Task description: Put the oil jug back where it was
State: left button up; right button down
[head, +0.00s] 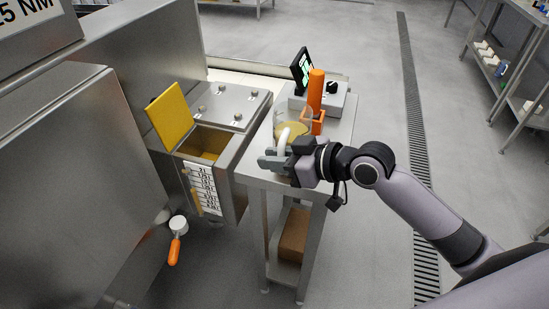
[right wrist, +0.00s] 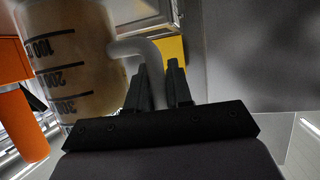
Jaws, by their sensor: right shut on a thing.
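The oil jug (head: 293,129) is a clear measuring jug with yellowish contents and a pale handle. It is at the near end of the small steel table (head: 259,181); I cannot tell whether its base touches the top. My right gripper (head: 278,157) is shut on the jug's handle. In the right wrist view, the handle (right wrist: 152,65) runs down between the two fingers (right wrist: 160,85), and the jug's body (right wrist: 70,62) with black volume marks is to the left. The jug looks about upright in the head view. My left gripper is not in view.
Behind the jug are an orange cylinder in an orange holder (head: 315,95) and a grey device with a black screen (head: 325,101). Left of the table is a steel machine with an open yellow lid (head: 172,115). An orange-handled scoop (head: 175,245) hangs low left.

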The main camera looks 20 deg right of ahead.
jog(key=shift+f, duration=0.1)
jog(key=c, duration=1)
grip_release()
jog(key=shift+f, duration=0.1)
jog(key=shift+b+v, duration=0.55)
jog(key=shift+v, duration=5.5)
